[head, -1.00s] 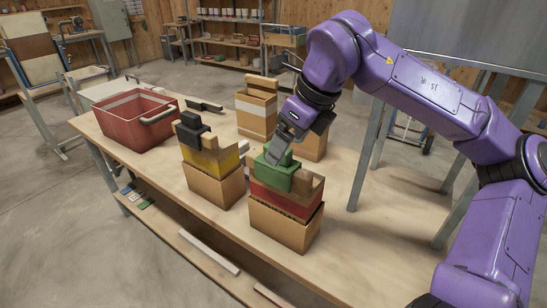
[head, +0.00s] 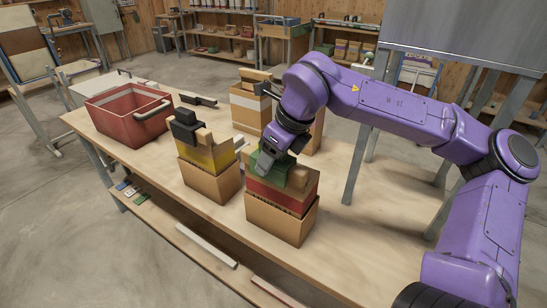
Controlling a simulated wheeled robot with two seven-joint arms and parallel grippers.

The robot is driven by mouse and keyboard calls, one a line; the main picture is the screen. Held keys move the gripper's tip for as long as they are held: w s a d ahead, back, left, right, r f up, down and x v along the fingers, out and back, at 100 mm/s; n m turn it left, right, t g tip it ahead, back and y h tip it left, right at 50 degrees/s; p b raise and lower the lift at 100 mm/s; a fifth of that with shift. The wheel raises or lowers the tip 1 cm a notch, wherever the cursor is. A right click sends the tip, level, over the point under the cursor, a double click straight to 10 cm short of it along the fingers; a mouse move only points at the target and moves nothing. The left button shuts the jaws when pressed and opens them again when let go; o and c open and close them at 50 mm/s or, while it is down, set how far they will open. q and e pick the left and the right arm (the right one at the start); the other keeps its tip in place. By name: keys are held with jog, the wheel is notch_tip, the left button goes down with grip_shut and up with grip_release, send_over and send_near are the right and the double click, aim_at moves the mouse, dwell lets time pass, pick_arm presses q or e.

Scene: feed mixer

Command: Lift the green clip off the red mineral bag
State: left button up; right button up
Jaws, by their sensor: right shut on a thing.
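The red mineral bag (head: 276,196) stands in a cardboard box (head: 281,222) near the front of the table. The green clip (head: 294,179) sits on top of the bag, partly hidden by my gripper. My right gripper (head: 268,168) comes down from above and is shut on the green clip. The clip still rests at the bag's top. My left gripper is not in view.
A yellow bag (head: 206,161) with a black clip (head: 187,128) stands in a box just to the left. Another boxed bag (head: 250,104) stands behind. A red crate (head: 125,118) is at the table's left end. A dark clip-like object (head: 198,100) lies near the crate.

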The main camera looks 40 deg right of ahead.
notch_tip(320, 180, up, 9)
jog(key=shift+r, duration=0.15)
notch_tip(320, 180, up, 3)
jog(key=shift+p, duration=0.8)
notch_tip(320, 180, up, 3)
jog(key=shift+f+p, duration=0.15)
jog(key=shift+p, duration=0.95)
